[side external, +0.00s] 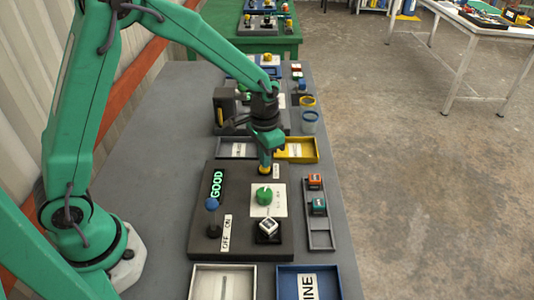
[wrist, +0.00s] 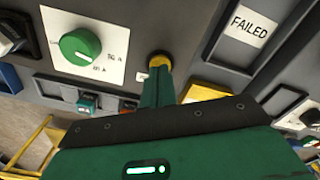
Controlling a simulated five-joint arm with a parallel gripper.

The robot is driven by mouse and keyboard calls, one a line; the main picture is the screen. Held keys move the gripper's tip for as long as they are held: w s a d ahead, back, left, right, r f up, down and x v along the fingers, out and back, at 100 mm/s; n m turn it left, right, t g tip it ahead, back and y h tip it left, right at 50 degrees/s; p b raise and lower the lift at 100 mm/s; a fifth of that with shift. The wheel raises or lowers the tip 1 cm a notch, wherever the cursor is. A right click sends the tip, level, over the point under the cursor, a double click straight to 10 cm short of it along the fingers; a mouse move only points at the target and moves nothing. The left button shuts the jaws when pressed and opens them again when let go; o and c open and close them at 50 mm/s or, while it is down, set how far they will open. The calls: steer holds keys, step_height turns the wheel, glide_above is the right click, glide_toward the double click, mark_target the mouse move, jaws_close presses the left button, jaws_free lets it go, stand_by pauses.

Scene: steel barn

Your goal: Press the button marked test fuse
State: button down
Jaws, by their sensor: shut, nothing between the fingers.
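The dark test panel (side external: 212,258) lies on the grey bench. The button (side external: 265,174) is a round yellow-ringed piece near the panel's far edge, with a small white label (side external: 278,170) beside it, too small to read. The button also shows in the wrist view (wrist: 159,56), just beyond the fingers. My gripper (side external: 265,164) points down, shut and empty, with its fingertips at the button. They hide part of the button, so I cannot tell whether it is pressed in. The panel's display (side external: 217,184) reads GOOD in green.
A narrow rack (side external: 320,239) with small blocks stands on the right. A yellow tray (side external: 316,147) and a blue tray (side external: 287,286) flank the panel's ends.

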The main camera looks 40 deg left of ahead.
step_height(320, 180, up, 6)
steer(key=shift+r, duration=0.2)
stand_by(0.8)
steer(key=shift+r, duration=0.15)
stand_by(0.5)
steer(key=s+a+r+n+t, duration=0.1)
steer(key=s+a+r+t, duration=0.1)
steer(key=s+r, duration=0.4)
steer(key=s+a+r+n+t, duration=0.2)
steer(key=s+r, duration=0.4)
steer(key=s, duration=0.8)
steer(key=shift+s+a+r+t, duration=0.25)
steer(key=shift+a+r+t, duration=0.05)
steer(key=shift+a+t, duration=0.6)
